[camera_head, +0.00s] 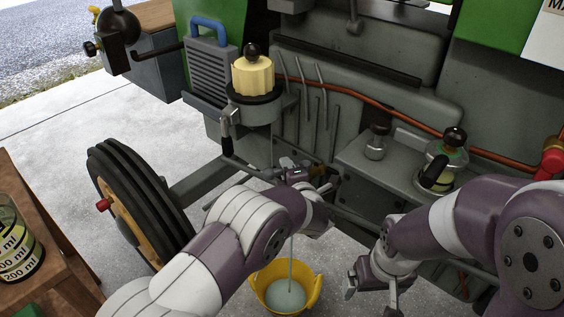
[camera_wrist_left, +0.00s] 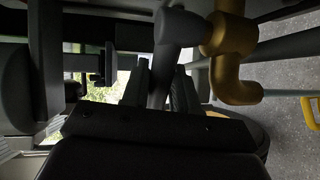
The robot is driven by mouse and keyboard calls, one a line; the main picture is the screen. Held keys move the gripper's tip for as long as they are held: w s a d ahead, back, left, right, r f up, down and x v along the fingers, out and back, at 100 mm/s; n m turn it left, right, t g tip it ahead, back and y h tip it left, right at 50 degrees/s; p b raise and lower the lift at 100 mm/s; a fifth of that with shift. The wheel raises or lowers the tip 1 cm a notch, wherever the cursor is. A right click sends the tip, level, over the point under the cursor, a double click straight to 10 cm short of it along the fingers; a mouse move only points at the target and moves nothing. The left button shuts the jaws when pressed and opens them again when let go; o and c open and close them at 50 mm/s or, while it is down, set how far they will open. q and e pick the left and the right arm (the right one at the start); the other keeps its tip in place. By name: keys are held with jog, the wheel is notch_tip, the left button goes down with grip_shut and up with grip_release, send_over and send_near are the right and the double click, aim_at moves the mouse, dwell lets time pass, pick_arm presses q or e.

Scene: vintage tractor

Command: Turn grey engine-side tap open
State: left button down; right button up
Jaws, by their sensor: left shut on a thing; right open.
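The grey tap handle (camera_wrist_left: 180,27) and its brass body and spout (camera_wrist_left: 233,68) fill the upper part of the left wrist view. The handle's lever runs down between the two fingers of my left gripper (camera_wrist_left: 162,85), which is shut on it. In the head view my left gripper (camera_head: 308,182) is low at the engine side and mostly hides the tap; a bit of brass (camera_head: 319,171) shows. A thin pale stream (camera_head: 290,258) falls into a yellow bucket (camera_head: 315,290) holding pale liquid. My right gripper (camera_head: 372,288) is open and empty, right of the bucket.
The grey tractor engine side (camera_head: 420,115) stands directly behind both grippers. A cream-topped filter bowl (camera_head: 252,78) is above my left arm. A black-tyred wheel (camera_head: 130,195) stands at left, beside a wooden table (camera_head: 60,265). Concrete floor shows between them.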

pick_arm(q)
jog(key=shift+s+d+n+g+y, duration=0.15)
jog(key=shift+s+n+g+y, duration=0.25)
jog(key=shift+n+y, duration=0.45)
jog(key=shift+s+d+n+g+y, duration=0.2)
jog(key=shift+n+g+y, duration=0.45)
jog(key=shift+y, duration=0.45)
jog(key=shift+s+d+n+g+y, duration=0.15)
jog(key=shift+s+n+g+y, duration=0.2)
jog(key=shift+n+y, duration=0.55)
jog(key=shift+y+b, duration=0.25)
jog(key=shift+b, duration=0.05)
jog(key=c, duration=1)
grip_release()
